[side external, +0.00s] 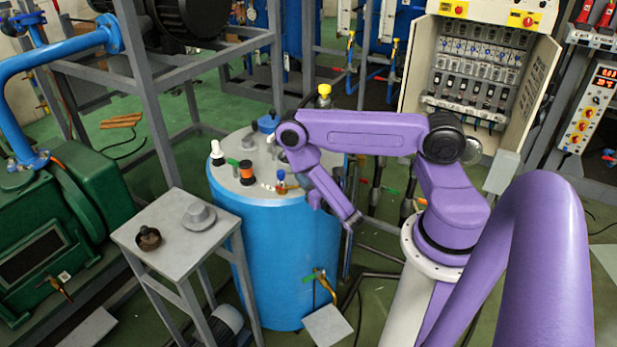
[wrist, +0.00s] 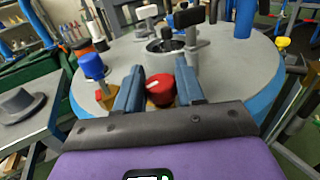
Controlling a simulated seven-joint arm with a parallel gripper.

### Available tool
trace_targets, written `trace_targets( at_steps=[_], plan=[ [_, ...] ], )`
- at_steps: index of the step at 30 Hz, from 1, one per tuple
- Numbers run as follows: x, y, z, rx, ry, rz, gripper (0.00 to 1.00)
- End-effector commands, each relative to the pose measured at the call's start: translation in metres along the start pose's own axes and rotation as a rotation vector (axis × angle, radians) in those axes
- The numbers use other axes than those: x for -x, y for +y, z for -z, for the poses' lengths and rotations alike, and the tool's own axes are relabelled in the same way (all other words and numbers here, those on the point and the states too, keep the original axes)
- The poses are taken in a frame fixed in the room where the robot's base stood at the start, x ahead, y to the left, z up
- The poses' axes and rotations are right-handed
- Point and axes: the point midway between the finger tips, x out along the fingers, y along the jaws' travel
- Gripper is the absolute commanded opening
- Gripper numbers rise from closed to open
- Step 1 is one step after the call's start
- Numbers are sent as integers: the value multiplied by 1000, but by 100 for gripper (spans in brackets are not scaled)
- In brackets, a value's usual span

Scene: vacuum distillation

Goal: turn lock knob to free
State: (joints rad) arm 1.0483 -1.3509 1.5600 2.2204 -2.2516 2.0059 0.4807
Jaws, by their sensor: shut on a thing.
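A red knob with a pale mark (wrist: 160,92) sits between the two blue-grey fingers of my gripper (wrist: 155,90) in the wrist view. The fingers flank it on both sides and are shut on it. It is in front of the grey lid (wrist: 230,75) of the blue tank (side external: 277,255). In the side view my gripper (side external: 318,199) is at the tank's upper right edge, and my arm hides the red knob there. The way the mark on the knob points is hard to read.
A blue-capped brass valve (wrist: 93,68) stands close left of my fingers. A dark round port (wrist: 165,46) with upright handles is beyond on the lid. A grey side table (side external: 178,240) holds a grey flanged piece (side external: 198,214) and a brown ring (side external: 148,238).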

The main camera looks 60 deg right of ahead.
Motion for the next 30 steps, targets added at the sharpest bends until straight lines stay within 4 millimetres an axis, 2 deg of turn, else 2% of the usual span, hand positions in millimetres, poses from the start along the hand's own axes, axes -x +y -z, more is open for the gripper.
trace_targets(
  at_steps=[20,21,22,30],
  plan=[
    [0,3,0,-3,0,-35,8],
    [0,3,0,-3,-1,-35,48],
    [0,3,0,-3,-1,-34,57],
    [0,2,0,-2,0,-30,57]
  ],
)
